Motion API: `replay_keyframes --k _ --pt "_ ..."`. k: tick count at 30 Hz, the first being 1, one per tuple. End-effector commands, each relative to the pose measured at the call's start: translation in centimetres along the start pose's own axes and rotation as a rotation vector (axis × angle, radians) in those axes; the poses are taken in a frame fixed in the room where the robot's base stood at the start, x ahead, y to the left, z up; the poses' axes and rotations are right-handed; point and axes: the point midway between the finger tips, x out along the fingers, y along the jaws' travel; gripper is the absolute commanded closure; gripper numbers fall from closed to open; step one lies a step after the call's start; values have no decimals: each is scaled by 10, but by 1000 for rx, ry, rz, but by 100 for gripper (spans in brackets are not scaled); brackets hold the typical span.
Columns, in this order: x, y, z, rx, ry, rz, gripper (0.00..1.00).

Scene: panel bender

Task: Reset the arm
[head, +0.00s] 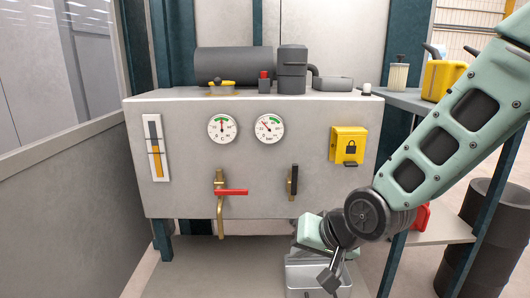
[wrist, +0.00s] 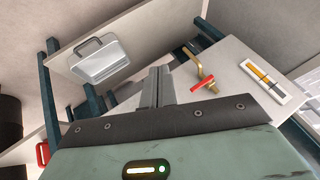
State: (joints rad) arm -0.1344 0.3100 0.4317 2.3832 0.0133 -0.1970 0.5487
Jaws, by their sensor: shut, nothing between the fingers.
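My pale green arm comes in from the right in the head view and bends down at a dark round joint. My gripper (head: 330,281) hangs in front of the lower part of the grey hydraulic cabinet, close to a metal case in the picture. The gripper also shows in the wrist view (wrist: 159,80), where its two fingers are together with nothing between them. The cabinet (head: 190,191) carries two round gauges, a brass valve with a red lever (head: 231,192), a small black-handled valve (head: 292,181) and a yellow lock box (head: 347,146).
A silver case with a handle (wrist: 97,62) sits on the low shelf. A side table (head: 408,100) with a yellow oil can (head: 440,78) stands right, near my arm. Dark bins (head: 492,235) stand lower right. A grey panel wall (head: 60,195) closes the left.

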Motion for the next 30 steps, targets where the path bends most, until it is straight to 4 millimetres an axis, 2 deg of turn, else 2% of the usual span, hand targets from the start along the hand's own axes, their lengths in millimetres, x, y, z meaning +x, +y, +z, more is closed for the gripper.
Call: replay_keyframes --k 1,3,6,15,26,30 --pt "-18 -3 22 -97 -65 39 100" --pt "-40 0 52 -224 -167 92 100" --pt "-71 7 88 -374 -299 147 100" --pt "-156 34 167 -698 -624 220 100" --pt "-222 -4 125 -690 -626 221 100" --pt "-257 -24 105 -689 -625 222 100"
